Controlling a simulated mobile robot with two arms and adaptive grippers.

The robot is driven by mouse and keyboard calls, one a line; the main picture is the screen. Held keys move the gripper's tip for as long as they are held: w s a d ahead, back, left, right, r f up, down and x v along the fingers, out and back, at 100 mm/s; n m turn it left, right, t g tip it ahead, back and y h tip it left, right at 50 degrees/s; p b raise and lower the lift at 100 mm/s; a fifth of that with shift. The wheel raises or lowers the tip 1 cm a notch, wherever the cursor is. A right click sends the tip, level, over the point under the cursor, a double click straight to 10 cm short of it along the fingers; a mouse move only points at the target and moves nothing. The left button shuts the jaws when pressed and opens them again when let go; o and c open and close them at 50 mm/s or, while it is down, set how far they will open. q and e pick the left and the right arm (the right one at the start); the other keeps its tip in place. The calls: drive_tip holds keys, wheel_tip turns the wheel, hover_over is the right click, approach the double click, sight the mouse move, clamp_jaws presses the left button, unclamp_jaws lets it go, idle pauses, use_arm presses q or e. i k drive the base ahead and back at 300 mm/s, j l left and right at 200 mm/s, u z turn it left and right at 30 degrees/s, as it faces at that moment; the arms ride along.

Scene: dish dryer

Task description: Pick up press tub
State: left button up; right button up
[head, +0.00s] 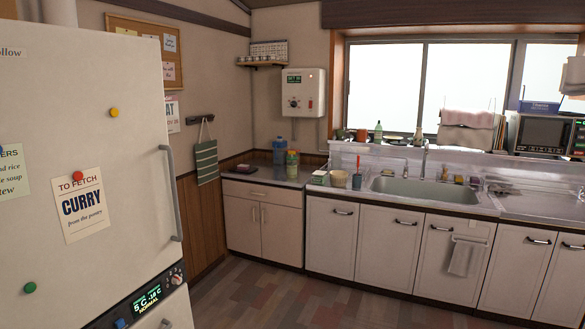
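I cannot tell for certain which thing is the press tub. A blue container (279,151) stands at the back of the corner counter, against the wall. A smaller green and yellowish jar (292,159) stands just to its right. A pale round tub (338,179) stands on the counter left of the sink, with a small dark cup (357,181) holding a red-handled tool beside it. All are small and far off in the head view. Neither of my grippers shows.
A white fridge (95,200) with notes and magnets fills the left side, close to me. The corner counter (262,177) has a dark flat item (248,168) on it. The sink (425,190) and cabinets run to the right. The wooden floor (290,295) in front is clear.

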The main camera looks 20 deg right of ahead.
sight(291, 163)
drive_tip(key=i+z, duration=0.3)
drive_tip(key=i, duration=0.45)
drive_tip(key=i+j+z, duration=0.3)
drive_tip(key=i, duration=0.45)
drive_tip(key=i+l+z, duration=0.3)
drive_tip(key=i, duration=0.65)
drive_tip(key=i+z, duration=0.25)
drive_tip(key=i, duration=0.7)
drive_tip(key=i+j+u, duration=0.25)
drive_tip(key=i, duration=0.35)
drive_tip(key=i+u, duration=0.3)
drive_tip(key=i, duration=0.35)
